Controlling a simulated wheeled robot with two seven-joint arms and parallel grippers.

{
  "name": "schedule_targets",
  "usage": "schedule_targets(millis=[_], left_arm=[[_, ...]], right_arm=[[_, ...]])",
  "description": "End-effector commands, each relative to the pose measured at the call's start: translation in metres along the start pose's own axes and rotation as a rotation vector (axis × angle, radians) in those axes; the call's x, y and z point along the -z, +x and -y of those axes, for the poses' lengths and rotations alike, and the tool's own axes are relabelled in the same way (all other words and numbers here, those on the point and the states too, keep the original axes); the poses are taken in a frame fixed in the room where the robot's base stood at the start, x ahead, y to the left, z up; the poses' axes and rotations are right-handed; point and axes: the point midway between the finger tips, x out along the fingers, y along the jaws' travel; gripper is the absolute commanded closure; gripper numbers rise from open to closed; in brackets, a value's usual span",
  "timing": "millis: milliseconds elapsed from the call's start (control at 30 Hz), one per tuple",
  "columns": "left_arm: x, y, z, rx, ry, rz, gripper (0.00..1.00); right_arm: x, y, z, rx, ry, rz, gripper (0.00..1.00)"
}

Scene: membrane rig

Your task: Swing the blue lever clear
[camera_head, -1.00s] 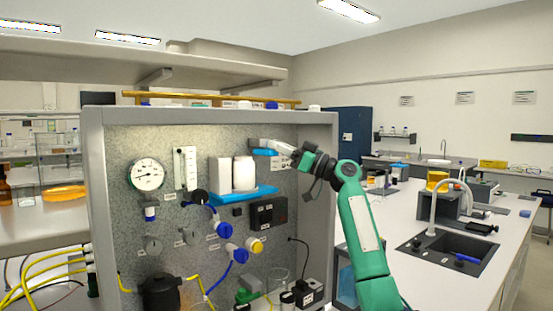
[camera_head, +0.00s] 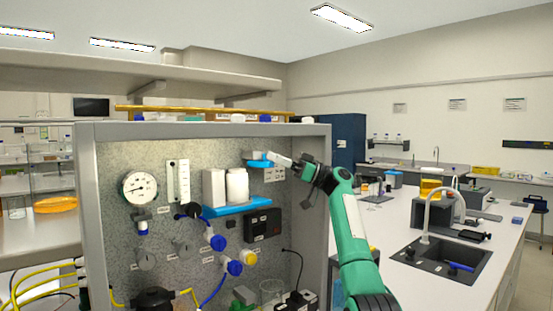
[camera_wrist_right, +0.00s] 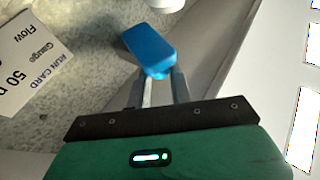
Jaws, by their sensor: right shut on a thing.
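The blue lever (camera_head: 258,163) is on the upper right of the speckled grey panel (camera_head: 145,155), to the right of the blue shelf. In the right wrist view the lever (camera_wrist_right: 148,48) is a flat, rounded blue bar, its near end at my fingertips. My right gripper (camera_head: 272,160) reaches it from the right; in the wrist view its two grey fingers (camera_wrist_right: 160,84) are shut on that near end. The lever's far mount is not clear. My left gripper is not in view.
The blue shelf (camera_head: 236,209) with white canisters (camera_head: 237,185) is left of the lever. A gauge (camera_head: 140,187), blue-capped valves (camera_head: 217,242) and a dark box (camera_head: 263,224) fill the panel. A white label card (camera_wrist_right: 30,60) lies left of my fingers.

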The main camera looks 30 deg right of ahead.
Motion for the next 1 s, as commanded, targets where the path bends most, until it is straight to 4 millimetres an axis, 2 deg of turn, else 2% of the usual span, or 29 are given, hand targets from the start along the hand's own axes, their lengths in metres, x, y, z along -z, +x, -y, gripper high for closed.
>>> schedule_targets(millis=[167, 200, 300, 500, 600, 733, 1000], left_arm=[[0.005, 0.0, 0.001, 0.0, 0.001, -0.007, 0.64], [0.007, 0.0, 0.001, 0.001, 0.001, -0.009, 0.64], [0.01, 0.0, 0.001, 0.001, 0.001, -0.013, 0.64], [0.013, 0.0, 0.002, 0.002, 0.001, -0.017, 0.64], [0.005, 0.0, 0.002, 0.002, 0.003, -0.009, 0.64], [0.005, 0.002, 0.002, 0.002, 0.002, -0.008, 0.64], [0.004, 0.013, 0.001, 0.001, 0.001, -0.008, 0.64]], right_arm=[[-0.003, 0.001, 0.0, 0.002, 0.003, 0.005, 1.0], [-0.003, 0.001, 0.0, 0.002, 0.003, 0.005, 0.75], [-0.003, 0.001, 0.0, 0.001, 0.003, 0.004, 0.57], [-0.002, 0.001, 0.0, 0.0, 0.002, 0.002, 0.57], [-0.002, 0.0, 0.0, -0.002, 0.0, 0.002, 0.57], [-0.003, 0.0, 0.002, -0.019, -0.008, 0.004, 0.57], [-0.005, 0.003, 0.009, -0.131, -0.056, 0.004, 0.57]])
